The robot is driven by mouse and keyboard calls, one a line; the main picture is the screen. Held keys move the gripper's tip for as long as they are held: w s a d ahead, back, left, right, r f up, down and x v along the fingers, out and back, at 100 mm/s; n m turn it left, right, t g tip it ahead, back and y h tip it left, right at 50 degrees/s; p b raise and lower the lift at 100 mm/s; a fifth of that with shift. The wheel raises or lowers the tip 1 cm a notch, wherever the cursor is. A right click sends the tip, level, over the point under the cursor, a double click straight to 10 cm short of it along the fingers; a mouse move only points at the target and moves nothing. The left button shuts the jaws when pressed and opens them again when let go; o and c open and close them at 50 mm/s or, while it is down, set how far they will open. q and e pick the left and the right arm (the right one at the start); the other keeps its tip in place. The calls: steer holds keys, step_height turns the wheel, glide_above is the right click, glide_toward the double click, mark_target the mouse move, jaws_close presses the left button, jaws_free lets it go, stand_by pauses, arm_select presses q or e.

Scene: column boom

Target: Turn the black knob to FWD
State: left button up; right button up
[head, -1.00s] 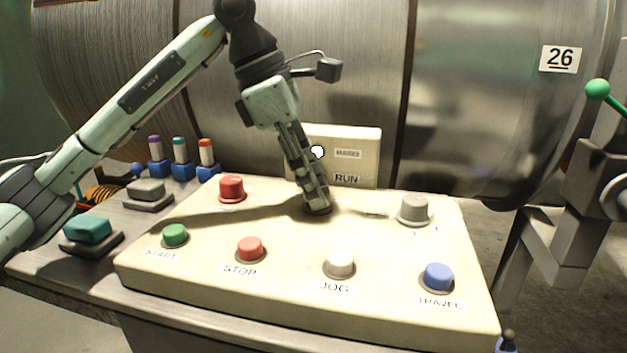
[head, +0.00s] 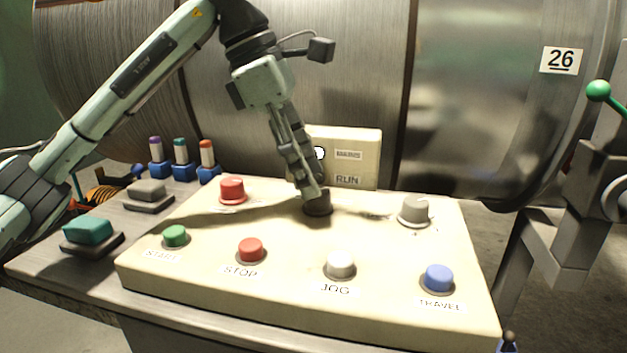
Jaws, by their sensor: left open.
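The black knob (head: 318,206) sits near the back middle of the cream control panel (head: 300,235). My left gripper (head: 314,194) points down at it from above and behind, with its fingertips at or just above the knob's top. The gripper is open; whether it touches the knob I cannot tell. The fingers hide part of the knob and any FWD marking, so its setting cannot be read. My right gripper is out of view.
A red button (head: 232,189) stands left of the knob and a grey knob (head: 414,210) right. Green (head: 175,236), red (head: 250,249), white (head: 340,264) and blue (head: 437,278) buttons line the front. A RUN box (head: 360,150) stands behind.

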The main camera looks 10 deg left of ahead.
arm_select(q)
steer(key=w+v, duration=0.1)
steer(key=v, duration=0.8)
steer(key=shift+s+r, duration=0.25)
steer(key=shift+s, duration=0.25)
